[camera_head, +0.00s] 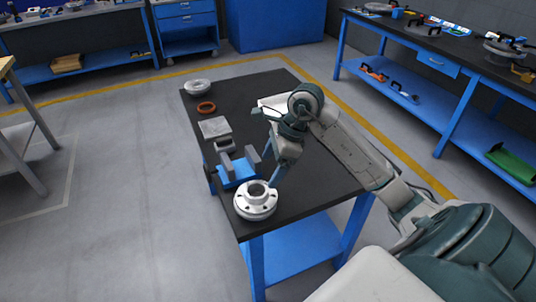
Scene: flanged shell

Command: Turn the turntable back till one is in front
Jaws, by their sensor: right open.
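A silver flanged shell (256,201) with a raised hub and bolt holes lies at the near end of the black-topped bench (318,190). Just behind it is a blue-based vise-like fixture (236,171) with grey jaws. My right gripper (268,172) reaches down from the right, with its fingers apart at the shell's far right side. I cannot tell whether a finger touches the shell. No turntable can be clearly made out, and no number mark is readable. My left gripper is not in view.
A grey block (214,128), an orange ring (206,107) and a grey round flange (197,87) stand along the bench's left side. The right side of the bench top is bare under my arm. Another bench (450,45) with parts stands at the right.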

